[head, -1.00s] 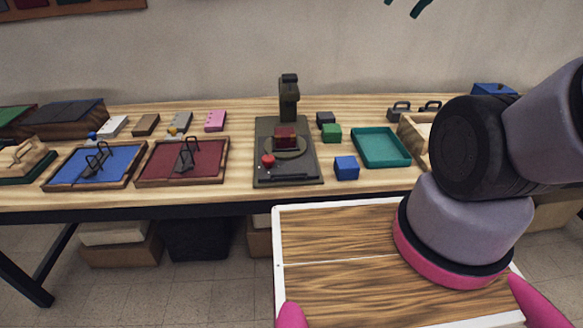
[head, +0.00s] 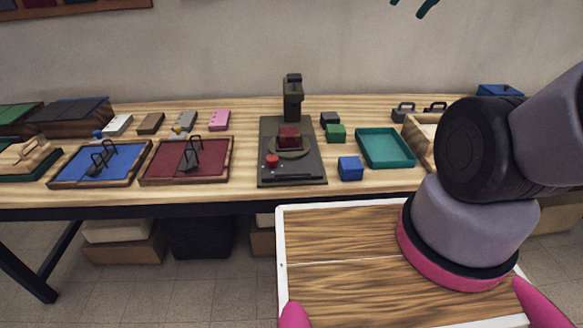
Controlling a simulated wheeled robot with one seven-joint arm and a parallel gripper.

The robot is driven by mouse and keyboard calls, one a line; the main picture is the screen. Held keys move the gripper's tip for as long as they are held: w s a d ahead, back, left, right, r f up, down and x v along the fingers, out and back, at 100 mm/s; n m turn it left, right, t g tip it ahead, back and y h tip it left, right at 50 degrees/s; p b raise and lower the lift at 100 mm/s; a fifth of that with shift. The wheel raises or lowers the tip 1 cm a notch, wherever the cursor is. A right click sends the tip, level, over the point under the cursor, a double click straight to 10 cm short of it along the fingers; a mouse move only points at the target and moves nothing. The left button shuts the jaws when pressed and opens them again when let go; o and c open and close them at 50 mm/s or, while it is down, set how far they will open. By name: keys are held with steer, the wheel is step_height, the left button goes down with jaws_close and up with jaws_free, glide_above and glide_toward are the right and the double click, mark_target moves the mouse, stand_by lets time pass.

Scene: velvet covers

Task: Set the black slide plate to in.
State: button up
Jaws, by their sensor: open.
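A black press-like device (head: 316,172) stands on the table in the middle of the head view. It has a flat dark base plate, an upright column (head: 293,98) at its back, and a round stage (head: 303,152) with a dark red block (head: 289,137) on it. A red knob (head: 272,160) sits at the left front of the base, beside a thin slot or bar along the front edge. I cannot make out which part is the sliding plate or its setting.
Left of the device are a dark red tray (head: 226,170) and a blue tray (head: 62,180), each with a handled piece. Right are a blue cube (head: 350,168), a green cube (head: 336,133) and a teal tray (head: 411,160). The table's front edge is clear before the device.

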steer(key=w+a+f+n+g+h, duration=0.2)
steer(key=w+a+f+n+g, duration=0.5)
steer(key=w+f+n, duration=0.6)
steer(key=a+f+n+g, duration=0.1)
steer(key=a+f+n, duration=0.45)
steer(key=f, duration=0.45)
steer(key=a+f+n+g, duration=0.2)
steer(key=a+f+n, duration=0.2)
steer(key=a+f, duration=0.5)
steer(key=x, duration=0.4)
steer(key=w+d+x, duration=0.1)
steer(key=x, duration=0.3)
steer(key=d+x, duration=0.1)
steer(key=x, duration=0.3)
steer(key=shift+w+d+f, duration=0.1)
steer(key=shift+w+f, duration=0.05)
steer(key=shift+w, duration=0.05)
jaws_close()
